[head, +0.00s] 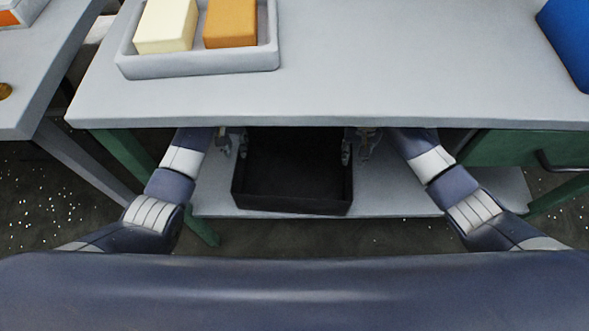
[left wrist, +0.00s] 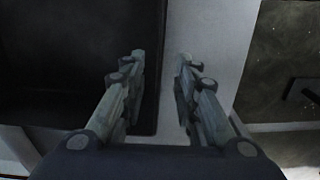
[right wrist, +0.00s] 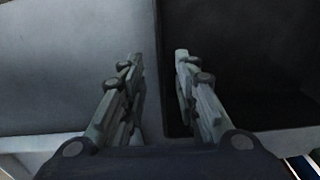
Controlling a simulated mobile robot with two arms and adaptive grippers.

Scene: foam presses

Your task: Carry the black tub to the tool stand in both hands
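The black tub (head: 292,170) sits under the grey tabletop on a low grey shelf; its far end is hidden by the tabletop edge. My left gripper (head: 232,141) is at the tub's left side and my right gripper (head: 360,145) at its right side. In the left wrist view the open fingers (left wrist: 161,58) stand either side of the tub's side wall (left wrist: 150,112), with a gap between them. In the right wrist view the open fingers (right wrist: 158,58) likewise stand either side of the opposite wall (right wrist: 172,118). Whether either finger touches the tub cannot be told. I cannot identify the tool stand.
The tabletop (head: 350,75) overhangs the tub and both grippers. On it stand a grey tray (head: 200,62) with a cream block (head: 166,25) and an orange block (head: 230,22), and a blue object (head: 570,40). A green drawer (head: 520,148) is at right. Another table (head: 40,60) is at left.

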